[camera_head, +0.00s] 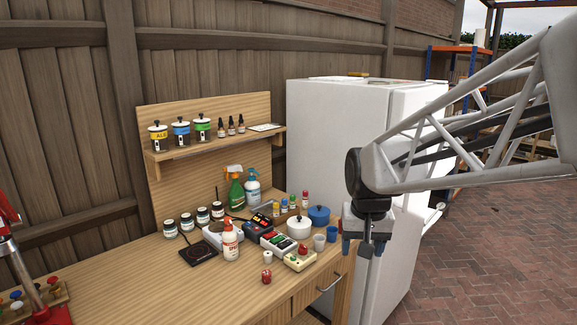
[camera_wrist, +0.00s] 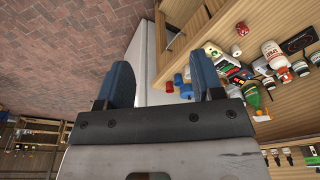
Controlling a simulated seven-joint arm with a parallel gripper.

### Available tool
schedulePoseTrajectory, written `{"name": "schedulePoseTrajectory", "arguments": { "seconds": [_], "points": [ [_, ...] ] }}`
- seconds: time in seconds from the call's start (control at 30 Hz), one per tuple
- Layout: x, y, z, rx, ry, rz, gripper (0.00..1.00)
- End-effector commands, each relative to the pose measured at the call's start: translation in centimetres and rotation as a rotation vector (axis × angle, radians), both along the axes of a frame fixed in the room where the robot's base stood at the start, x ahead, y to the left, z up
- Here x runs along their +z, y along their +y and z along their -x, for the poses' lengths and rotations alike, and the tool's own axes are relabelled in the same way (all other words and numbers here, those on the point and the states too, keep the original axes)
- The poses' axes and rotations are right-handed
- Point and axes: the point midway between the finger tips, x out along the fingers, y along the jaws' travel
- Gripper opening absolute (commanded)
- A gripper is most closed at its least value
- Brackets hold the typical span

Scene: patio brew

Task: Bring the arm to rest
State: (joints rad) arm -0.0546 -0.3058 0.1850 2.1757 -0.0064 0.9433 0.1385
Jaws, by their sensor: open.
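My gripper (camera_head: 362,249) hangs off the right end of the wooden workbench (camera_head: 200,285), in front of the white fridge (camera_head: 335,130) in the head view. Its fingers point down. In the wrist view my gripper (camera_wrist: 163,88) shows two blue fingertips spread apart with nothing between them. Beyond the gap lie the brick paving and the fridge's pale side. My arm comes in from the right of the head view.
The bench holds several jars, a red-and-white bottle (camera_head: 230,240), spray bottles, a white pot (camera_head: 299,227), a blue pot (camera_head: 319,215) and small devices. A shelf (camera_head: 215,145) with canisters stands behind. Brick paving (camera_head: 500,260) at the right is clear.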

Motion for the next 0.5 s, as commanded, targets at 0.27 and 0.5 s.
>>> {"name": "schedulePoseTrajectory", "arguments": {
  "seconds": [0.27,0.5],
  "points": [
    [0.2,-1.3,7.3,0.017,-0.031,0.006,0.61],
    [-0.4,-2.2,13.3,0.034,-0.057,0.013,0.61]
  ]
}}
